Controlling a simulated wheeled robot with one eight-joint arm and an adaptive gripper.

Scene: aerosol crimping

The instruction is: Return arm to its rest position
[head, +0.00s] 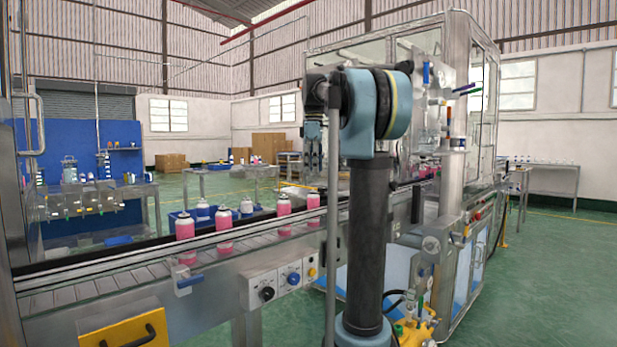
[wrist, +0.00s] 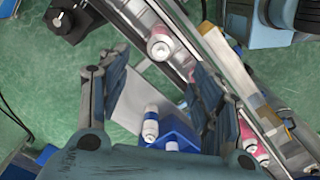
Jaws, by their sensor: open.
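My arm (head: 368,190) stands raised in front of the conveyor in the head view, its dark upright link topped by a blue joint. My gripper (wrist: 160,78) shows in the wrist view with its two dark fingers spread wide and nothing between them. It looks down over the conveyor and a blue tray.
Pink cans (head: 185,235) stand upright on the conveyor (head: 95,290). White-and-blue cans (wrist: 151,125) stand at a blue tray (wrist: 178,128) beside it. A glazed machine cabinet (head: 480,120) rises behind my arm. Green floor is open at right.

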